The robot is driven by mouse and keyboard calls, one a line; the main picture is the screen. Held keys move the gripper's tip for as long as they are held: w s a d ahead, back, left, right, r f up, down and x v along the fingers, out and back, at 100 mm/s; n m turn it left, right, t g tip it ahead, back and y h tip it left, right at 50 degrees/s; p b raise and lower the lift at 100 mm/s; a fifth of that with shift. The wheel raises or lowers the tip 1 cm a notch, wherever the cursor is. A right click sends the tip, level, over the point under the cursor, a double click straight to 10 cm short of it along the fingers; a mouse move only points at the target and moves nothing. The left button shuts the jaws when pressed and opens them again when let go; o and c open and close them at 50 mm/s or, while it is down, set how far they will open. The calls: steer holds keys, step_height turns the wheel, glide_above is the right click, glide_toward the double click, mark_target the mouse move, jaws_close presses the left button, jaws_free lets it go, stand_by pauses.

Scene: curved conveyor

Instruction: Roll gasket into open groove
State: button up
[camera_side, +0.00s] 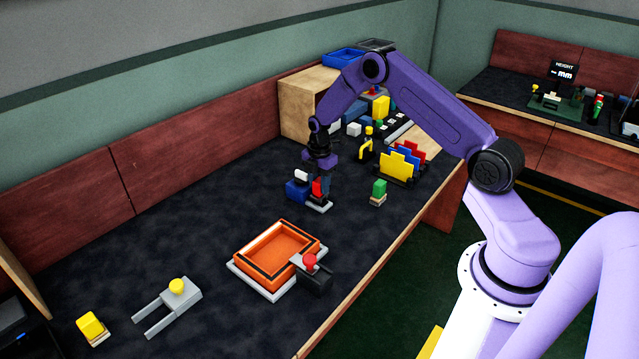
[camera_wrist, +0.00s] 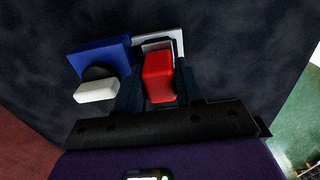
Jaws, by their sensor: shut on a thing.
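An orange square tray (camera_side: 270,262) with a dark line along its rim sits on a pale plate (camera_side: 240,277) in the side view. The dark line may be the gasket or the groove; I cannot tell which. A black block with a red knob (camera_side: 310,262) stands at the tray's right corner. My gripper (camera_side: 319,187) is behind the tray, away from it, pointing down. It is shut on a red block (camera_wrist: 158,76), which also shows in the side view (camera_side: 317,188). The red block is at a pale grey base (camera_side: 320,206); whether they are joined is unclear.
A blue block (camera_wrist: 101,58) with a white piece (camera_wrist: 97,92) is close beside my gripper. A grey fork with yellow knob (camera_side: 177,287) lies front left. Dark table between is clear.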

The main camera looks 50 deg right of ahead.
steer(key=shift+s, duration=0.1)
steer(key=shift+r, duration=3.5)
